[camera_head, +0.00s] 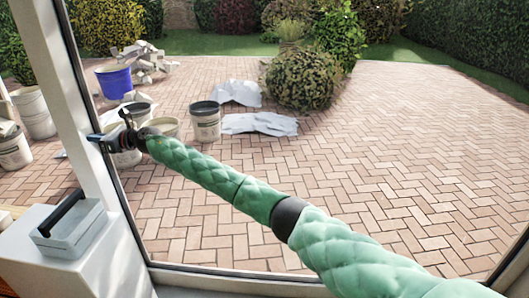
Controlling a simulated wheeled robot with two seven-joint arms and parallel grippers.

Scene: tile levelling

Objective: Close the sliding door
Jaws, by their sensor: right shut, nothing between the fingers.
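The sliding door's pale upright frame (58,68) with a dark edge strip stands at the left of the head view. To its right is a wide opening or clear pane onto a paved patio; I cannot tell which. My right arm, in a green quilted sleeve, reaches from the bottom right to this upright. My right gripper (104,138) is shut with nothing between its fingers, close beside the upright at mid height. I cannot tell whether it touches it. My left gripper is not in view.
A grey case (72,230) with a dark handle rests on a white block at the lower left. Outside are several buckets, one of them a blue bucket (114,82), white sheets (260,124) and a round bush (302,80). The patio on the right is clear.

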